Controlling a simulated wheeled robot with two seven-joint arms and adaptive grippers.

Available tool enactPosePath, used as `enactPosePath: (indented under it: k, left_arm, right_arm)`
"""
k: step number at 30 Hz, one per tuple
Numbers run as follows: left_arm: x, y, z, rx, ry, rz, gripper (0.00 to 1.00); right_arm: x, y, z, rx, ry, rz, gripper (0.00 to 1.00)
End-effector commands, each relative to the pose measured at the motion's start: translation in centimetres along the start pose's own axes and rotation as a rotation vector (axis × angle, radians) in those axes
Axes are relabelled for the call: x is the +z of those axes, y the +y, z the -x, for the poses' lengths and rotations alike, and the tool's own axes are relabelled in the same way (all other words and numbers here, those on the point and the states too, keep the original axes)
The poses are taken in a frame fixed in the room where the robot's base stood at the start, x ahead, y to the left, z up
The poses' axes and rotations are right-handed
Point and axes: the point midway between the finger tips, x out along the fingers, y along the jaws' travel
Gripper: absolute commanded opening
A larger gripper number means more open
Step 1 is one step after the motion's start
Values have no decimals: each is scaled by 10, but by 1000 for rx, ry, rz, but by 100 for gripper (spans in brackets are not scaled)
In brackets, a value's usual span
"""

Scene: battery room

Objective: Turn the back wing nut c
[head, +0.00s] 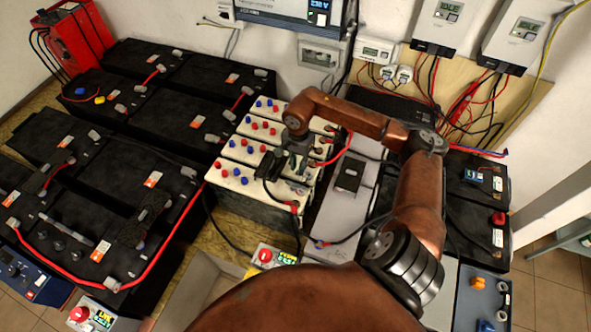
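My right gripper (279,168) hangs fingers down over the white-topped batteries with red and blue caps (241,177), near the middle of the view. Its fingers are small and dark, and I cannot tell whether they are apart or closed. The wing nut is too small to make out; the gripper and wrist cover part of the battery tops there. A red terminal cover with a cable (292,207) is at the near right corner of the front white-topped battery. My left gripper is not in view.
Large black batteries (150,175) with red cables fill the left. A grey case (347,205) stands right of the white-topped batteries, partly behind my arm. Black cables (230,240) loop in front. Boxes and wiring (470,110) hang on the back wall.

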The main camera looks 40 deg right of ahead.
Motion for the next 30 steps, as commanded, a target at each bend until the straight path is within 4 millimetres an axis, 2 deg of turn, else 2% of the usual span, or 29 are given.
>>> enactPosePath:
  k: [3, 8, 16, 23, 30]
  left_arm:
    - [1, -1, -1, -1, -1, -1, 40]
    - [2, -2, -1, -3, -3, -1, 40]
    - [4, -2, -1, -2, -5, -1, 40]
    - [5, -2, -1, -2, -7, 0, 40]
    - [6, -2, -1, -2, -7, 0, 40]
  right_arm:
    - [1, 0, -15, 1, -2, 1, 16]
    - [0, 0, -24, 0, 1, 2, 16]
    - [0, -1, -24, 0, 1, 2, 15]
    - [0, -1, -24, 0, 1, 2, 0]
    - [0, -1, -24, 0, 1, 2, 0]
